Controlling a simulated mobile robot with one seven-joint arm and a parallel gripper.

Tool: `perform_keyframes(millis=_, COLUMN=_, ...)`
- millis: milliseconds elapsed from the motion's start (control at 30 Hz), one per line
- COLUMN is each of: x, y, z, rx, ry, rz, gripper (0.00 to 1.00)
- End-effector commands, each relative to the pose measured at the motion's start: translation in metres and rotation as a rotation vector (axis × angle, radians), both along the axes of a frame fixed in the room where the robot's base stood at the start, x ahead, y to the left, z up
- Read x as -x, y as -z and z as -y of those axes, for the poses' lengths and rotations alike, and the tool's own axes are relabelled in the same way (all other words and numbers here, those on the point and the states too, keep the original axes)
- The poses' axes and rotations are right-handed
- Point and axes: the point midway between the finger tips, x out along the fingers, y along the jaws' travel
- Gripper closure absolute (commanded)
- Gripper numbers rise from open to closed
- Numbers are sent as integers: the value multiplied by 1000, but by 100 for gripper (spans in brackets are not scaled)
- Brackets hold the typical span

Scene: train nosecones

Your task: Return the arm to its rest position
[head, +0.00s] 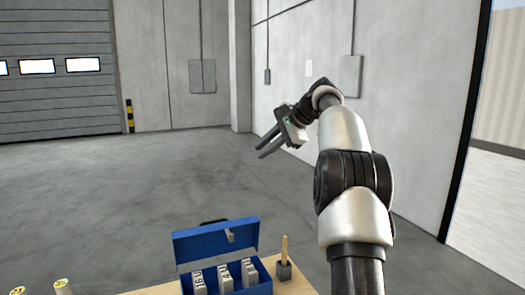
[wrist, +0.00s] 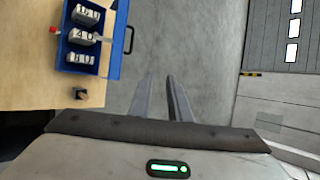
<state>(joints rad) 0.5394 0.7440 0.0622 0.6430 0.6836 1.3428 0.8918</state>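My gripper (head: 259,149) is raised in the air on my bent arm in the head view, above the grey floor and to the left of my arm's upper links. In the wrist view my gripper (wrist: 160,77) shows two grey fingers with a narrow gap between them. Nothing is held between them, and bare floor shows through the gap. The fingers are clear of the table and everything on it.
A blue open case (head: 213,243) with several numbered pale blocks stands on a wooden table (wrist: 30,90). A small dark holder (head: 283,271) with a wooden handle is beside it. Two pale cylinders (head: 64,287) are at lower left. Grey floor (head: 120,190) is clear.

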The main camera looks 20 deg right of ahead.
Motion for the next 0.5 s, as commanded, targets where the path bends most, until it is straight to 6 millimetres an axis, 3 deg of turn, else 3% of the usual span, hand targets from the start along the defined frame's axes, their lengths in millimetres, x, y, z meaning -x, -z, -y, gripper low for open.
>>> perform_keyframes(millis=300, x=2, y=-2, z=-5, rx=9, ry=-7, rz=1, gripper=83)
perform_keyframes(millis=367, x=6, y=-6, z=-14, rx=34, ry=-25, rz=0, gripper=83)
perform_keyframes(millis=500, x=34, y=-21, z=-55, rx=161, ry=-108, rz=5, gripper=83)
